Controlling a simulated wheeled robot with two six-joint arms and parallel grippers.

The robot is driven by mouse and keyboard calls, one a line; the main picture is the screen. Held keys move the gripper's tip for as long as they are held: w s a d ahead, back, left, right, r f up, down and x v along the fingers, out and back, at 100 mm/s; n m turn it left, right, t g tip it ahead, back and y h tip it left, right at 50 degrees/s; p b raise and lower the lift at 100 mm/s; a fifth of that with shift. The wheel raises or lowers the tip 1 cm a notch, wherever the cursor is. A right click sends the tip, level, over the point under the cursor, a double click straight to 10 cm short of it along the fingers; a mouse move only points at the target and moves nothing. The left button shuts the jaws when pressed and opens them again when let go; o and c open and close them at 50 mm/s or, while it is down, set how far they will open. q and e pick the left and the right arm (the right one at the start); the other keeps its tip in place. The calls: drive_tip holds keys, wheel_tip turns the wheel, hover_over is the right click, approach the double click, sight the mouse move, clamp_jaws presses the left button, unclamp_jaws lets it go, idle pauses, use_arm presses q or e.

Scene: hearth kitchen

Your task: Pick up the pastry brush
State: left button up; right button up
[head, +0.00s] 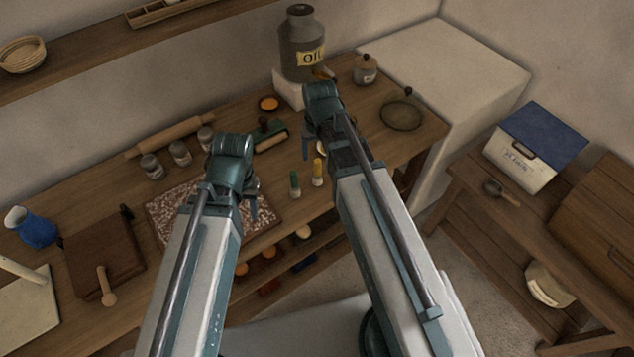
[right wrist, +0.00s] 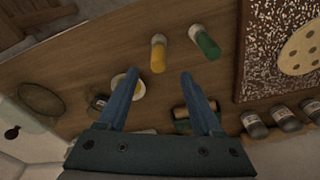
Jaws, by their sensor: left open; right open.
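I cannot pick out the pastry brush with certainty in either view. A green holder with a light brown roll (head: 270,140) lies near the back of the counter; part of it shows behind a finger in the right wrist view (right wrist: 182,113). My left gripper (head: 246,198) is open over the speckled board. My right gripper (head: 310,143) is open above the counter, right of the green holder. In the right wrist view its two fingers (right wrist: 160,82) stand apart with nothing gripped between them. A small pale dish (right wrist: 136,88) lies below, partly hidden by one finger.
A yellow shaker (head: 318,173) and a green shaker (head: 294,183) stand near the front edge. A speckled board (head: 165,205), several jars (head: 181,152), a rolling pin (head: 170,135) and an oil can (head: 302,45) crowd the counter. A dark round plate (head: 402,115) lies right.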

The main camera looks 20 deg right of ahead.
sight(317, 167)
use_arm(q)
drive_tip(key=shift+f+b, duration=1.25)
drive_tip(key=shift+f, duration=0.55)
use_arm(e)
drive_tip(key=shift+w+f, duration=0.15)
drive_tip(key=shift+f, duration=0.75)
drive_tip(key=shift+w+f, duration=0.1)
drive_tip(key=shift+f, duration=0.8)
use_arm(q)
drive_tip(key=shift+f, duration=0.1)
use_arm(e)
drive_tip(key=shift+f, duration=0.1)
use_arm(q)
wheel_tip(317, 167, down, 5)
drive_tip(key=b, duration=0.5)
use_arm(e)
drive_tip(key=f, duration=0.5)
drive_tip(key=shift+w+d, duration=0.15)
drive_tip(key=shift+w, duration=0.2)
clamp_jaws()
